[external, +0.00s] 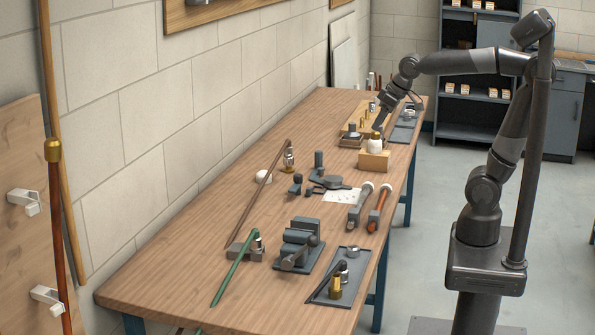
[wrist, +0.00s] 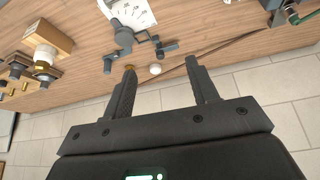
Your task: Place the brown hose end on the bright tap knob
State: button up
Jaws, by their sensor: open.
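A long thin brown hose (external: 255,200) lies slantwise along the wall side of the bench. Its far end is near a small brass-and-glass fitting (external: 289,158), its near end close to a metal block with a shiny knob (external: 257,243). The hose also shows in the wrist view (wrist: 232,45), running right from behind the fingers. Several small fittings look bright; I cannot tell for certain which is the tap knob. My gripper (external: 378,127) is above the far half of the bench, by a wooden block with a white top (external: 374,160). Its fingers (wrist: 162,78) are apart, with nothing between them.
Bare wood shows at front left.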

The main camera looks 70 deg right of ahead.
jog(key=s+a+f, duration=0.1)
jog(key=s+f, duration=0.2)
jog(key=s, duration=0.3)
jog(key=s+a+f+n, duration=0.1)
jog(key=s+a+f, duration=0.1)
jog(key=s, duration=0.3)
jog(key=shift+s+f+y, duration=0.35)
jog(key=shift+f+y, duration=0.05)
jog(key=shift+f, duration=0.15)
